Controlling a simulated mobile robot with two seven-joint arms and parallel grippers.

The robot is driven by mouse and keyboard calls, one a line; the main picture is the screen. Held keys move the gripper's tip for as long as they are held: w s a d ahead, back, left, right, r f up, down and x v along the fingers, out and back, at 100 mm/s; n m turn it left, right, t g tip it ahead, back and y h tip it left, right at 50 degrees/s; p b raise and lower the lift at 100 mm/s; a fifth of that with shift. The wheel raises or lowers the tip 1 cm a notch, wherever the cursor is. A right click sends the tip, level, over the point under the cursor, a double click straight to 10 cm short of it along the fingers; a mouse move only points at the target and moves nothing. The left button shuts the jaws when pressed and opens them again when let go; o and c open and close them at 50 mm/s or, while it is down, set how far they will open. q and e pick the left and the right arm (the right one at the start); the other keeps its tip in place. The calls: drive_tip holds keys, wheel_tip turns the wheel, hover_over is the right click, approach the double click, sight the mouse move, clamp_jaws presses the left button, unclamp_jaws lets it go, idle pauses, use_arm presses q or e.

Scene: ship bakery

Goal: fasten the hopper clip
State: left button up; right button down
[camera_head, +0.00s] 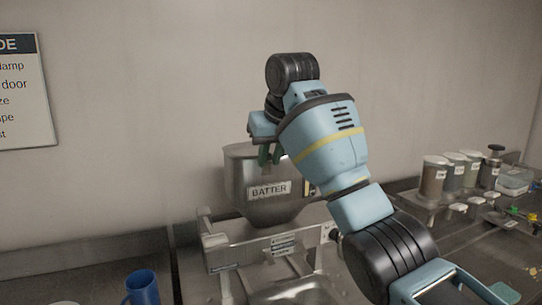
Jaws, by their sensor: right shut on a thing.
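The steel batter hopper (240,175), with a white BATTER label (269,189), stands in a metal frame in the middle of the head view. My right gripper (270,156) is at the hopper's top rim, pointing down, with green parts showing at its tips. It is shut on a small part there, which I take to be the hopper clip; the fingers and arm largely hide it, so I cannot tell its position. A small yellow-and-dark part (308,187) shows on the hopper's right side, partly behind my arm. My left gripper is not in view.
A blue mug (142,287) stands on the dark counter at the front left. A steel pan (295,292) lies below the hopper. Labelled jars (433,178) and small items stand on the right counter. A sign (25,95) hangs on the left wall.

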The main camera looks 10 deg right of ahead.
drive_tip(key=shift+f, duration=0.2)
drive_tip(key=c, duration=1.3)
unclamp_jaws()
drive_tip(key=shift+w, duration=0.1)
drive_tip(key=shift+r, duration=0.1)
drive_tip(key=shift+r, duration=0.1)
drive_tip(key=shift+v, duration=3.8)
